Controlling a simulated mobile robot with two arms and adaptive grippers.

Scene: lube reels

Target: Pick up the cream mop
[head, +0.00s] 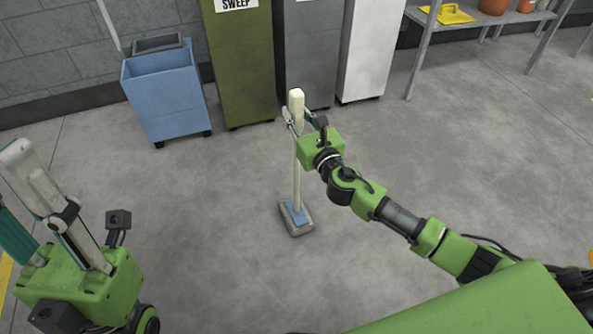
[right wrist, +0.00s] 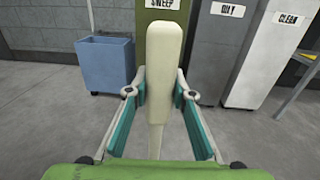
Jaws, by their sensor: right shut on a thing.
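The cream mop stands upright in the head view, its pale handle (head: 296,175) running down to a blue plate and a grey head (head: 297,220) at the floor. I cannot tell whether the head touches the floor. My right gripper (head: 298,122) is shut on the upper handle, just below its thick top end. In the right wrist view the handle (right wrist: 162,60) rises between the teal-lined fingers (right wrist: 158,100). My left gripper (head: 35,180) is at the left of the head view, away from the mop; its opening is unclear.
A blue bucket cart (head: 162,90) stands at the back left. Beside it are a green bin (head: 243,65) marked SWEEP, a grey bin (head: 307,45) and a white bin (head: 367,50). A metal shelf (head: 424,50) stands at the back right. The floor around the mop is clear.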

